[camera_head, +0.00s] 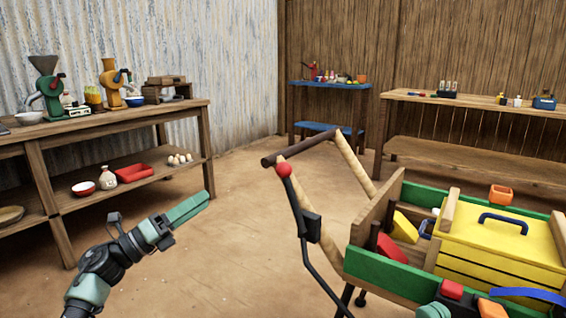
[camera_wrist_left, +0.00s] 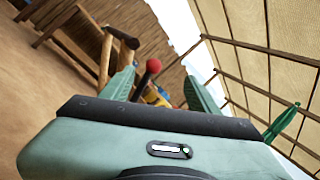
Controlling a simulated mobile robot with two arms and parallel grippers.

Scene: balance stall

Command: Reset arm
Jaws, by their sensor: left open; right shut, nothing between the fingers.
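My left gripper (camera_head: 190,207) reaches in from the lower left of the head view, over bare floor. In the left wrist view its two green fingers (camera_wrist_left: 162,85) stand apart with nothing held between them. A red knob (camera_wrist_left: 153,66) shows between them, farther off. In the head view this red knob (camera_head: 283,170) tops a black lever on the cart. My right gripper (camera_wrist_left: 282,122) seems to be the slim green shape at the right of the left wrist view, its fingers together and empty. A teal part at the bottom of the head view is probably my right arm.
A wooden cart (camera_head: 376,273) with green sides carries a yellow box (camera_head: 490,237) at right; its handles (camera_head: 350,155) stick out toward the middle. A wooden bench (camera_head: 120,119) with grinders stands left. A blue table (camera_head: 330,86) and another bench (camera_head: 480,105) stand behind. The middle floor is clear.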

